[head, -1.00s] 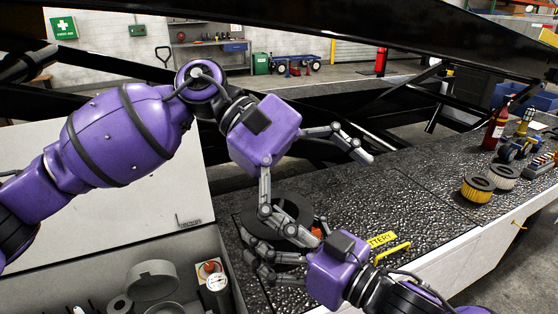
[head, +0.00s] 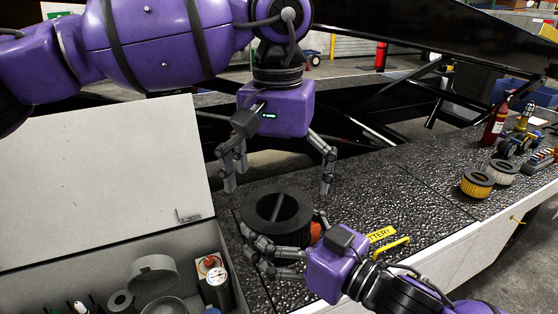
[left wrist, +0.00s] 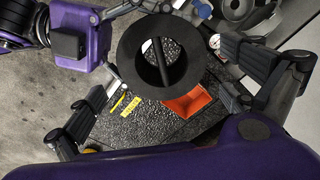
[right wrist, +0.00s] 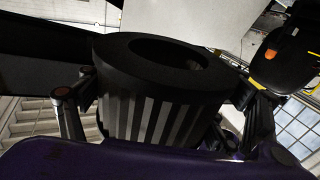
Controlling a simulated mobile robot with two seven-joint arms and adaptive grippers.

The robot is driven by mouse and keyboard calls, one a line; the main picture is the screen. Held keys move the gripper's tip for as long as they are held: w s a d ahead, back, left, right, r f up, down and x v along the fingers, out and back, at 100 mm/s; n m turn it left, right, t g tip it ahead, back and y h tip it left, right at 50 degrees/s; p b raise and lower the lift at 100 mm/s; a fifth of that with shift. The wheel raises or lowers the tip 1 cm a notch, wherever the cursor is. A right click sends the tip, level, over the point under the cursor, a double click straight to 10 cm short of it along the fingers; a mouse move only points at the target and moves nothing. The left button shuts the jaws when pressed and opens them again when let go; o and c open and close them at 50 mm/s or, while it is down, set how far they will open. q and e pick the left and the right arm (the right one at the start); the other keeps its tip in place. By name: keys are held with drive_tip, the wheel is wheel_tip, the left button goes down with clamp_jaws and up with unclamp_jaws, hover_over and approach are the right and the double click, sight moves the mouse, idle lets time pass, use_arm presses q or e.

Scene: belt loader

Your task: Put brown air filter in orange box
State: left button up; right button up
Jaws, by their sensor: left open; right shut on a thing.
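A dark, nearly black-brown ring-shaped air filter (head: 262,208) with a pleated side is in my right gripper (head: 268,258). The right fingers close on its sides, which also shows in the right wrist view (right wrist: 165,100). My left gripper (head: 278,178) is open and empty, pointing down above and behind the filter, apart from it. In the left wrist view the filter (left wrist: 128,55) lies between its spread fingers. The orange box (left wrist: 188,101) sits on the dark textured deck beside the filter; in the head view only a small orange part (head: 316,233) shows behind the filter and right gripper.
A yellow filter (head: 477,188) and a pale filter (head: 502,173) stand at the right, near a red extinguisher (head: 495,125). A yellow handle (head: 392,248) is on the deck. A grey toolbox with raised lid (head: 100,185) is at left. The middle deck is clear.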

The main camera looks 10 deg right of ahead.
sight(279, 207)
use_arm(q)
wheel_tip(279, 207, down, 8)
drive_tip(key=shift+r, duration=0.25)
use_arm(e)
drive_tip(key=shift+r, duration=0.1)
use_arm(q)
drive_tip(key=c, duration=1.2)
drive_tip(key=shift+d, duration=0.1)
drive_tip(key=shift+c, duration=1)
use_arm(e)
drive_tip(key=o, duration=1)
drive_tip(key=shift+o, duration=1.4)
